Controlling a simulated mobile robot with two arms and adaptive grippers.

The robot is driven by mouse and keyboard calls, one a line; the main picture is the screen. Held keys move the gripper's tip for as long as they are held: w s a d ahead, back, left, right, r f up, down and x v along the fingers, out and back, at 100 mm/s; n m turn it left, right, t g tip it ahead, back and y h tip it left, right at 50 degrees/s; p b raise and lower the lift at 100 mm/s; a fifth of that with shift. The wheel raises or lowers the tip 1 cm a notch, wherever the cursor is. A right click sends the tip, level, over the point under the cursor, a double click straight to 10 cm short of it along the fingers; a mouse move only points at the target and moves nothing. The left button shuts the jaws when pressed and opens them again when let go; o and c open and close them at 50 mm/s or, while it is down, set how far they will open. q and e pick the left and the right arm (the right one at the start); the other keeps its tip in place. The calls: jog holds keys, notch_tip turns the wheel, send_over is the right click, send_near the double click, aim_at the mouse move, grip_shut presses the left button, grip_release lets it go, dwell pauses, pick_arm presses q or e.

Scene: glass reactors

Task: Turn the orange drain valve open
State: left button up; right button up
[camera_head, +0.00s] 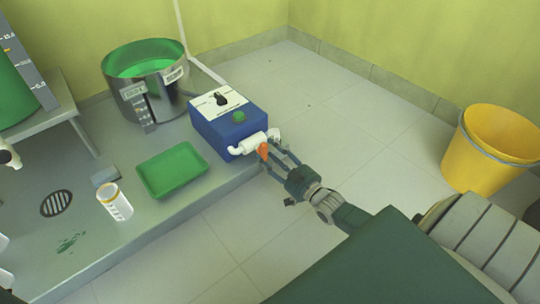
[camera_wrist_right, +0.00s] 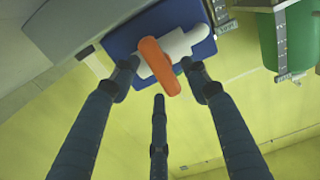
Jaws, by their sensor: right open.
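The orange drain valve handle (camera_head: 263,151) sits on a white pipe fitting (camera_head: 246,146) on the front of a blue control box (camera_head: 228,128). In the right wrist view the handle (camera_wrist_right: 158,66) lies at a slant across the white fitting (camera_wrist_right: 188,46). My right gripper (camera_head: 276,150) is at the valve with its fingers spread open. In the wrist view its fingertips (camera_wrist_right: 160,78) stand on both sides of the handle and below it; I cannot tell whether they touch.
A green tray (camera_head: 172,171) and a white jar (camera_head: 115,202) stand on the grey platform left of the box. A steel vessel with green contents (camera_head: 145,82) stands behind. A yellow bucket (camera_head: 490,148) stands at right. The tiled floor between is clear.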

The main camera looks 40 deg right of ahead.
jog(key=shift+c, duration=0.5)
grip_shut()
